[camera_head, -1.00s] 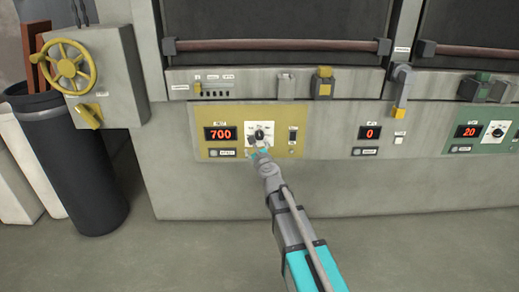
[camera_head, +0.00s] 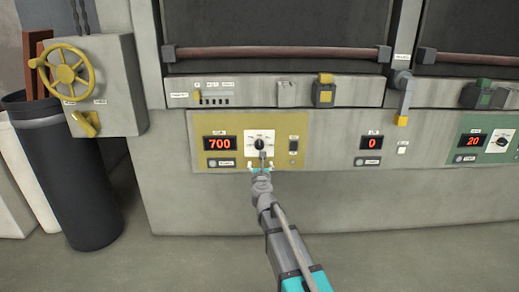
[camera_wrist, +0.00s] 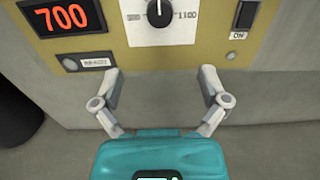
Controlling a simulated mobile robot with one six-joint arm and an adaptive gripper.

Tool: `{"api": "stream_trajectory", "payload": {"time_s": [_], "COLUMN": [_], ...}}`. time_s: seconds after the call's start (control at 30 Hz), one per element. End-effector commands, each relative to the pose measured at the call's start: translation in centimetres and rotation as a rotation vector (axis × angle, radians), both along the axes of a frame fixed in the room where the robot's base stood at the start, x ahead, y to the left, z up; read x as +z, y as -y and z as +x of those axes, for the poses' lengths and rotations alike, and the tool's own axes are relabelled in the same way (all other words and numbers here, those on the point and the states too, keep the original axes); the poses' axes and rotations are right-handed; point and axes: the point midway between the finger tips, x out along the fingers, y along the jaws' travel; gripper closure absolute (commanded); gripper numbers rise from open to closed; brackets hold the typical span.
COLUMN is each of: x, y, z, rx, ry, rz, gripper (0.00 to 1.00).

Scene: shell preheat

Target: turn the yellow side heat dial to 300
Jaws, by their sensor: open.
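The yellow side heat dial (camera_head: 259,144) is a black knob on a white square plate in the yellow panel (camera_head: 207,128). In the wrist view the dial (camera_wrist: 160,13) is at the top centre, partly cut off, with its pointer line up and a label reading 1100 at its right. The display (camera_head: 219,143) left of it reads 700 in red. My gripper (camera_head: 260,165) is just below the dial. In the wrist view my gripper (camera_wrist: 163,85) has its fingers wide apart, with nothing between them, short of the dial.
An ON switch (camera_wrist: 243,14) sits right of the dial, and a button (camera_wrist: 71,64) with a label sits below the display. Farther right are a display reading 0 (camera_head: 372,143) and a green panel (camera_head: 461,148). A yellow handwheel (camera_head: 67,66) is at the left.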

Motion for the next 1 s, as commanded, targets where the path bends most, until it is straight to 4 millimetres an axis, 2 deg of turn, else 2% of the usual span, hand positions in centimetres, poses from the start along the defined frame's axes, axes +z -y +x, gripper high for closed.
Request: {"api": "stream_trajectory", "payload": {"time_s": [0.27,0.8,1.0], "x": [0.0,0.0,0.0], "y": [-0.1,0.0,0.0], "z": [2.4,10.4,12.6], "rx": [0.0,0.0,0.001], "ry": [0.0,0.0,0.0], "rz": [-0.001,-0.001,-0.001], "gripper": [0.06,0.06,0.06]}}
